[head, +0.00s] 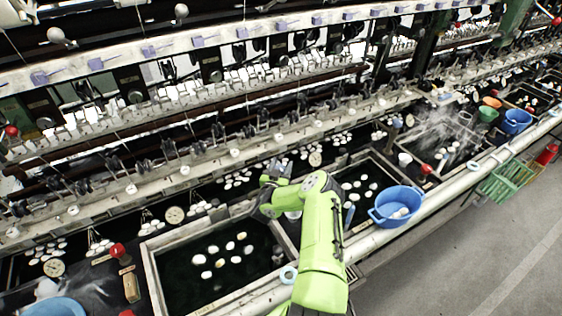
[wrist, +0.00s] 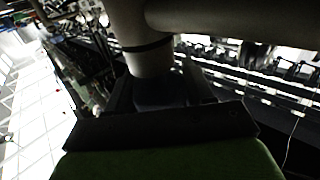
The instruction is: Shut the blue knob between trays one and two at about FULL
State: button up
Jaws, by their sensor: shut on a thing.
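My gripper (head: 275,174) is at the end of my green arm, over the back of the strip between two dark water trays. Tray one (head: 152,268) is on the left and tray two (head: 343,178) on the right, both with pale cocoons in them. The gripper is shut on a small blue-grey thing at its tip, seemingly the blue knob (head: 284,164), mostly hidden by the jaws. In the wrist view, the dark gripper (wrist: 165,95) is at the foot of a pale upright cylinder. The knob's turn and any FULL mark cannot be read.
A blue basin (head: 385,217) stands at the front edge by tray two. A pale pipe (head: 440,188) runs along the front. Red knobs (head: 117,250) stand on other dividers. The reeling machine's rail and rods (head: 215,150) are close behind my gripper.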

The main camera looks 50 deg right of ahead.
jog(key=shift+r, duration=0.1)
dwell(0.4)
jog(key=o, duration=1)
jog(key=shift+c, duration=0.2)
